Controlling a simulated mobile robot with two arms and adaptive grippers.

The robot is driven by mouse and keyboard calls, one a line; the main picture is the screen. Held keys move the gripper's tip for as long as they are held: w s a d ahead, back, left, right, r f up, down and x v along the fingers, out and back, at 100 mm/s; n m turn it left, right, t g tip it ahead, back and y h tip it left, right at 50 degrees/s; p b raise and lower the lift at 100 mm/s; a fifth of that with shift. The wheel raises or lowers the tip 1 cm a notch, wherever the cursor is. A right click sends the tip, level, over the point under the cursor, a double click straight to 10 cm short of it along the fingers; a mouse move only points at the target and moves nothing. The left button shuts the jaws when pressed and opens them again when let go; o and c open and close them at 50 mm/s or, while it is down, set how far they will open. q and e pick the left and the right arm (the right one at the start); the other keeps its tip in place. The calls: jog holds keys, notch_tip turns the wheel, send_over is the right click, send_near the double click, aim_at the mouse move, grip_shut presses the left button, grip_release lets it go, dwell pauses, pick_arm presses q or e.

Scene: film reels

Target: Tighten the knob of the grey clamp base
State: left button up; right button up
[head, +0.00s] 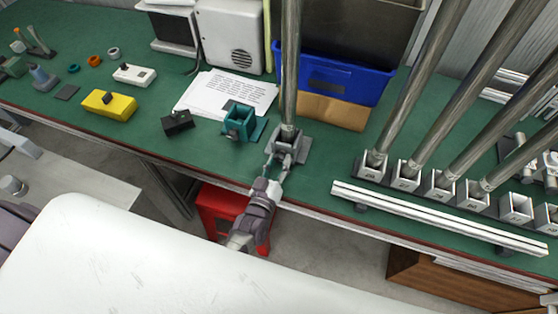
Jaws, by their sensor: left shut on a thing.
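The grey clamp base (294,148) stands near the front edge of the green bench. A tall metal rod (291,70) rises upright from it. My left gripper (277,162) reaches up from the bench's front edge and meets the near side of the base. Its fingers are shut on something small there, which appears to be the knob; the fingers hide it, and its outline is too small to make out. My right gripper is not in the head view.
A teal clamp base (238,122) and a black block (178,123) stand to the left. Several rods in metal sockets (371,166) stand to the right, behind a metal rail (440,217). A blue bin (345,84) is behind. A red box (222,204) sits below the bench.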

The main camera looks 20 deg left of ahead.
pick_arm(q)
jog(key=shift+f+m, duration=0.1)
jog(key=shift+m, duration=1.1)
jog(key=o, duration=1.1)
jog(key=shift+o, duration=0.2)
jog(key=shift+s, duration=0.15)
jog(key=s, duration=1.1)
jog(key=shift+s+a, duration=0.25)
jog(key=shift+s, duration=0.15)
